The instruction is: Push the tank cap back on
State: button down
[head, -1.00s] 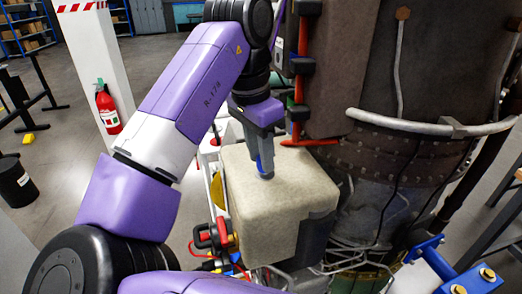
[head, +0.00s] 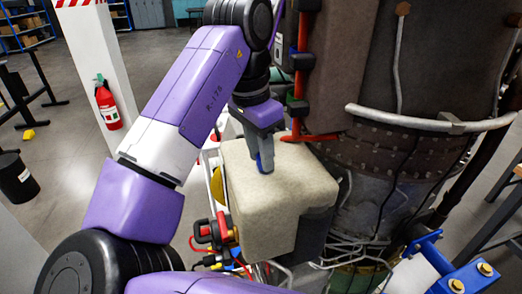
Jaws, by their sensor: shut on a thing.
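A beige, box-like block (head: 290,195) with rounded edges, apparently the tank, sits in the middle of the head view. My gripper (head: 265,165) points down at its top face near the left side. The fingertips reach the top surface or stop just above it; I cannot tell which. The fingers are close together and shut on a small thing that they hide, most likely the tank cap. I cannot make out the cap's outline or how it sits.
Red and black clamps (head: 212,232) with cables are at the block's lower left. A red bar (head: 298,75) stands close behind my gripper. The large dark turbine body (head: 430,70) with a pale curved pipe (head: 430,122) fills the right. A blue bracket (head: 445,265) is at lower right.

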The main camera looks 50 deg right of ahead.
jog(key=shift+s+f, duration=0.1)
jog(key=shift+f, duration=0.35)
jog(key=c, duration=1.4)
grip_release()
jog(key=o, duration=0.4)
jog(key=shift+r, duration=0.1)
jog(key=shift+o, duration=0.7)
jog(key=shift+r, duration=0.1)
notch_tip(320, 180, up, 2)
jog(key=shift+a+r+p, duration=0.15)
jog(key=shift+r+p, duration=0.1)
jog(key=shift+p, duration=0.9)
jog(key=shift+w+a+r, duration=0.1)
jog(key=shift+a+r, duration=0.1)
jog(key=shift+r, duration=0.9)
jog(key=shift+w+a+r, duration=0.1)
jog(key=shift+a+r, duration=0.05)
jog(key=shift+r, duration=0.95)
